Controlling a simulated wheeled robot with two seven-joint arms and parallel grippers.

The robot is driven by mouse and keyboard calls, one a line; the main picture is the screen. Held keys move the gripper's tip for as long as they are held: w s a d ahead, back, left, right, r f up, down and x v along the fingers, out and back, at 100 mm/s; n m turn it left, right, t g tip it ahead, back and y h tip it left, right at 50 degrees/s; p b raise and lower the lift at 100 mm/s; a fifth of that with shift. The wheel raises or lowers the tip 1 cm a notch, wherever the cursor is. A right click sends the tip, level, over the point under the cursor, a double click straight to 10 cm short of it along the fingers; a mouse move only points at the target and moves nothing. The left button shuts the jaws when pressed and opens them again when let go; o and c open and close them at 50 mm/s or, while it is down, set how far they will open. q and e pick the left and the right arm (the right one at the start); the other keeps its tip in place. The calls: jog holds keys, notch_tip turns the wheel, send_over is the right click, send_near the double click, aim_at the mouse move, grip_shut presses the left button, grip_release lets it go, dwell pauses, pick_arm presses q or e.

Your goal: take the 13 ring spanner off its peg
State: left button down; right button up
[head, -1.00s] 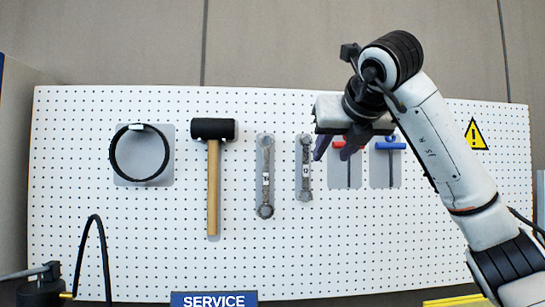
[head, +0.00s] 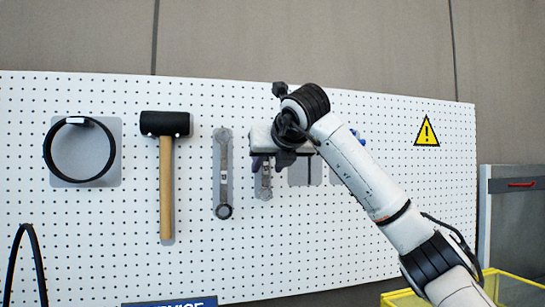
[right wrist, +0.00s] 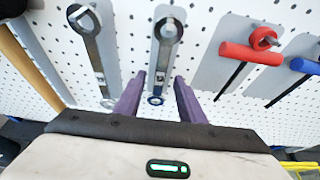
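Two ring spanners hang on the white pegboard. The larger spanner (head: 223,175) hangs right of the hammer; the smaller spanner (head: 264,185) hangs beside it, its upper part hidden by my right gripper (head: 268,163). I cannot read either size label now. In the right wrist view the larger spanner (right wrist: 91,45) is at left. The smaller spanner (right wrist: 163,55) runs down between the two purple fingers of my right gripper (right wrist: 160,78), which stand apart, one on each side of it. Contact does not show. My left gripper is not in view.
A black-headed hammer (head: 166,185) and a black ring (head: 47,152) on a grey backing hang to the left. A red T-handle tool (right wrist: 252,53) and a blue one (right wrist: 304,65) hang just right of the smaller spanner. A yellow-edged bin (head: 515,277) stands lower right.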

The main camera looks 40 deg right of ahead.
jog(key=shift+w+d, duration=0.1)
jog(key=shift+w, duration=0.05)
jog(key=c, duration=0.9)
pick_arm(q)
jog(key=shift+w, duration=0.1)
pick_arm(e)
grip_shut()
pick_arm(q)
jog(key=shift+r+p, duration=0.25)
jog(key=shift+p, duration=0.05)
pick_arm(e)
jog(key=shift+r, duration=0.25)
